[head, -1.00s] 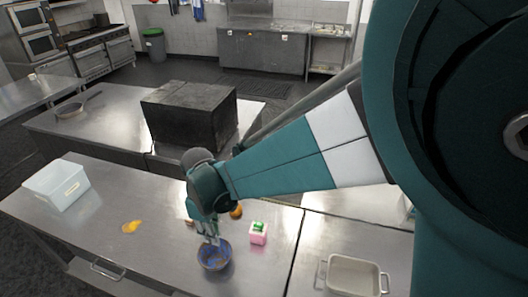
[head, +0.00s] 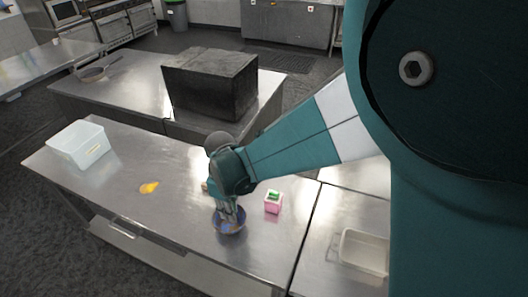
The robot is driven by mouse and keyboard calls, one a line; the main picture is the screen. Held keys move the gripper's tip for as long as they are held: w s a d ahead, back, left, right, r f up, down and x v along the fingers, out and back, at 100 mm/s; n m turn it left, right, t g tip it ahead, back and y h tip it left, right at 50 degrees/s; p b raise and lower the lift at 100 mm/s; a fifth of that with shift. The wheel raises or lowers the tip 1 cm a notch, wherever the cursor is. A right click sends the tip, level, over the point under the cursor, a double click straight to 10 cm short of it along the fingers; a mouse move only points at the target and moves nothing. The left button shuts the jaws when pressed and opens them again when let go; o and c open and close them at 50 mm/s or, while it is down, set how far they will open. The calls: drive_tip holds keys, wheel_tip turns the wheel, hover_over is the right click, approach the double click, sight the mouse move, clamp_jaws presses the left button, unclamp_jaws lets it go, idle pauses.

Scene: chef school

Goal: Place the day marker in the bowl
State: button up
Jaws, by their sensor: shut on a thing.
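A small bowl (head: 229,231) with a blue inside stands on the steel table near its front edge. My gripper (head: 228,217) points down over the bowl, with its fingertips at or just inside the opening. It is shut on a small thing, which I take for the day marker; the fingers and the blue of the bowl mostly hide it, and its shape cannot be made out. Whether it touches the bowl's bottom cannot be told.
A pink box with a green top (head: 273,203) stands close to the right of the bowl. A yellow-orange item (head: 149,187) lies to the left, and a pale plastic bin (head: 80,147) stands at far left. A light tray (head: 364,252) is at right.

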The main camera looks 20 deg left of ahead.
drive_tip(key=shift+f+b, duration=0.55)
drive_tip(key=shift+f, duration=1)
drive_tip(key=o, duration=0.8)
drive_tip(key=shift+r+p, duration=1.4)
drive_tip(key=shift+r, duration=2.15)
